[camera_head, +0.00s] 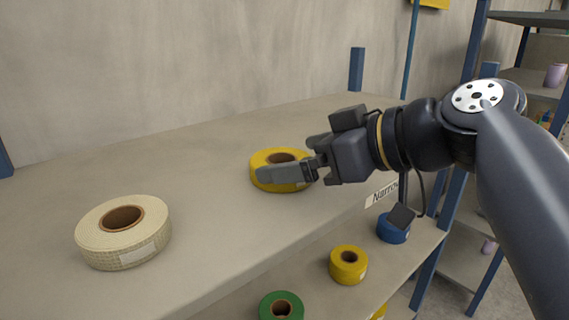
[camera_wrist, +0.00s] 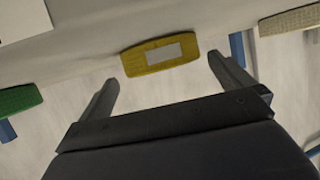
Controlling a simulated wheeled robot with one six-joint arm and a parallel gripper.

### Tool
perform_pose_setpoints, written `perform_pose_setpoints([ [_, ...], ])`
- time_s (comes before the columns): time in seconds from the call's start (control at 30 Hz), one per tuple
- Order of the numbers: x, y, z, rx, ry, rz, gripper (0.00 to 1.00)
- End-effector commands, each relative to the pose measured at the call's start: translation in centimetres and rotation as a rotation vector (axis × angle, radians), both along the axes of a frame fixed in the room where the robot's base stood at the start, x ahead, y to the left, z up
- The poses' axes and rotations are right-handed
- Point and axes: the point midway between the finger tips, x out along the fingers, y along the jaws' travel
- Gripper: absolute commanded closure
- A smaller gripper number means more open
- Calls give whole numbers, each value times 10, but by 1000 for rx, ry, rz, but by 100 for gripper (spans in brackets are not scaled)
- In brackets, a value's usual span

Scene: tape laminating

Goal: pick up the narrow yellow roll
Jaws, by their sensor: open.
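A yellow roll (camera_head: 262,160) with a brown core lies flat on the top shelf. My gripper (camera_head: 284,159) is open beside it, coming from the right, and the near finger hides part of the roll's front. In the wrist view the yellow roll (camera_wrist: 135,61) shows its side with a pale label. It sits just beyond and between the two open fingertips (camera_wrist: 163,70), with nothing held. Whether the fingers touch the roll cannot be told.
A cream mesh roll (camera_head: 122,240) stands left on the top shelf (camera_head: 200,270); it shows at right in the wrist view (camera_wrist: 288,21). A green roll (camera_head: 281,309) and a blue roll (camera_head: 392,230) are below. Another green roll (camera_wrist: 20,98) shows in the wrist view. Blue posts (camera_head: 356,68) rise behind.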

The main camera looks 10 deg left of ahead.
Motion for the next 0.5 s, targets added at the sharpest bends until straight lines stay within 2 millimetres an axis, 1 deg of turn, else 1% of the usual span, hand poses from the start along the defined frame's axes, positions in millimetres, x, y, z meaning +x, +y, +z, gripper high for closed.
perform_pose_setpoints([
  [0.03, 0, 7, -2, 0, 4, 5, 0],
  [0.2, 7, 24, -13, 0, 3, 4, 0],
  [0.33, 10, 31, -17, 0, 1, 3, 0],
  [0.5, 11, 32, -18, 0, 0, 0, 0],
])
